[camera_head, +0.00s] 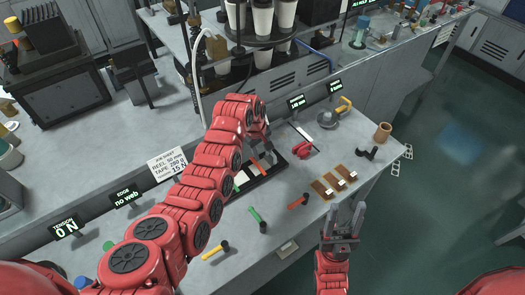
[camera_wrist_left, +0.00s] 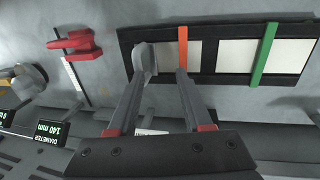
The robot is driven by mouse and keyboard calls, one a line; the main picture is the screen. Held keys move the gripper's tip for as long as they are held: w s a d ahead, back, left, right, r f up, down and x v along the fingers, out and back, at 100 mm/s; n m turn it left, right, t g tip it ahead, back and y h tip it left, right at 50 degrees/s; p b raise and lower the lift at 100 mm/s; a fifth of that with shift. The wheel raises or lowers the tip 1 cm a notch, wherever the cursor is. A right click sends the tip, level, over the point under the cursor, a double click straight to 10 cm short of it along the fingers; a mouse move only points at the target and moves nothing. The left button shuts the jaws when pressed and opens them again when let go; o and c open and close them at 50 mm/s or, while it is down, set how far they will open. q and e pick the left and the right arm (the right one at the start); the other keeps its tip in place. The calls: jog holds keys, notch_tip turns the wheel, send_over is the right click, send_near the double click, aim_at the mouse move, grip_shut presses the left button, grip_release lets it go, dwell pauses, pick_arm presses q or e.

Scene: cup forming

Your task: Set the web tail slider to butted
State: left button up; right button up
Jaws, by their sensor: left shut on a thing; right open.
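The slider is a black-framed track (camera_wrist_left: 222,78) with white panels, crossed by an orange bar (camera_wrist_left: 183,45) and a green bar (camera_wrist_left: 264,55) in the left wrist view. A grey rounded knob (camera_wrist_left: 147,60) stands at the track's left end. My left gripper (camera_wrist_left: 163,73) is at this end, its fingers shut on the grey knob, though the contact is partly hidden. The orange bar is beside its right fingertip. In the head view, my left arm partly covers the track (camera_head: 267,180) and the left gripper (camera_head: 262,140). My right gripper (camera_head: 344,215) is open and empty near the bench's front edge.
A red piece (camera_head: 302,150) lies right of the track. Wooden blocks (camera_head: 333,183), a brown cup (camera_head: 382,132) and a black piece (camera_head: 370,153) are further right. Green (camera_head: 257,218), red (camera_head: 298,202) and yellow (camera_head: 215,251) handles are in front. A job sheet (camera_head: 168,163) stands left.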

pick_arm(q)
jog(key=shift+a+r+p, duration=0.15)
jog(key=shift+r+p, duration=0.35)
jog(key=shift+r, duration=0.45)
jog(key=r, duration=0.1)
notch_tip(320, 180, up, 8)
jog(key=p, duration=0.2)
send_over(261, 165)
jog(key=a, duration=0.1)
notch_tip(261, 165, up, 9)
jog(key=s+a+p, duration=0.1)
jog(key=p, duration=0.7)
jog(key=shift+s+a+f, duration=0.2)
jog(key=shift+s+a, duration=0.1)
jog(key=shift+s, duration=0.05)
